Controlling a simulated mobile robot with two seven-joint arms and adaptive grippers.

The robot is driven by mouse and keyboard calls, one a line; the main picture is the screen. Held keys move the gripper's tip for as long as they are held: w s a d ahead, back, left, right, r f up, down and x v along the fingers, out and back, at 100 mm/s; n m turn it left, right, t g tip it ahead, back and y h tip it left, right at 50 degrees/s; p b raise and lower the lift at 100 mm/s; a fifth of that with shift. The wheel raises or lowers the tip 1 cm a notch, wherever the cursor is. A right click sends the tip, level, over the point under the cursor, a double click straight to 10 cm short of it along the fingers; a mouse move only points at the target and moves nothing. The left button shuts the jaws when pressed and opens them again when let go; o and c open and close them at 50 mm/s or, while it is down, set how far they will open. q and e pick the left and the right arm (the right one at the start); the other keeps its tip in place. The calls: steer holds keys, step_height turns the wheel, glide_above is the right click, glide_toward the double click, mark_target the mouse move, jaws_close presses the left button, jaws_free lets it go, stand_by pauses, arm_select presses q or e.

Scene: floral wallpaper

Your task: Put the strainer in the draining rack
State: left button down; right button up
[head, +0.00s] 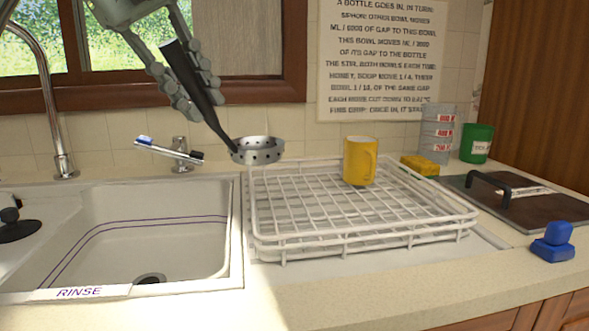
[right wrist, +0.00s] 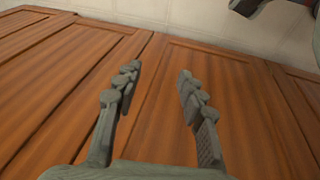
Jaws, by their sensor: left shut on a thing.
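The strainer (head: 257,150) has a perforated grey metal cup and a long black handle. My left gripper (head: 210,97) is shut on the black handle and holds the strainer tilted, cup end down. The cup shows in front of the wall at the back left corner of the draining rack, seemingly above it. The draining rack (head: 262,239) is a white wire rack on the counter, right of the sink. My right gripper (right wrist: 157,82) is open and empty in the right wrist view, facing brown wooden cabinet doors.
The sink (head: 120,240) lies left.

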mark_target(269, 159)
arm_select(q)
steer(key=w+d+f, duration=0.4)
steer(key=d, duration=0.1)
steer(key=w+d+f, duration=0.2)
steer(key=shift+d+p, duration=0.35)
steer(key=shift+d, duration=0.05)
steer(key=shift+d+f, duration=0.1)
steer(key=shift+f, duration=0.05)
step_height(269, 159, down, 3)
steer(key=shift+f, duration=0.35)
arm_select(e)
steer(key=shift+f, duration=0.9)
arm_select(q)
steer(key=shift+f, duration=0.15)
arm_select(e)
steer(key=shift+a, duration=0.1)
arm_select(q)
steer(key=c, duration=1.6)
jaws_free()
steer(key=shift+o, duration=1)
arm_select(e)
steer(key=shift+w+r, duration=0.15)
steer(key=shift+r, duration=0.2)
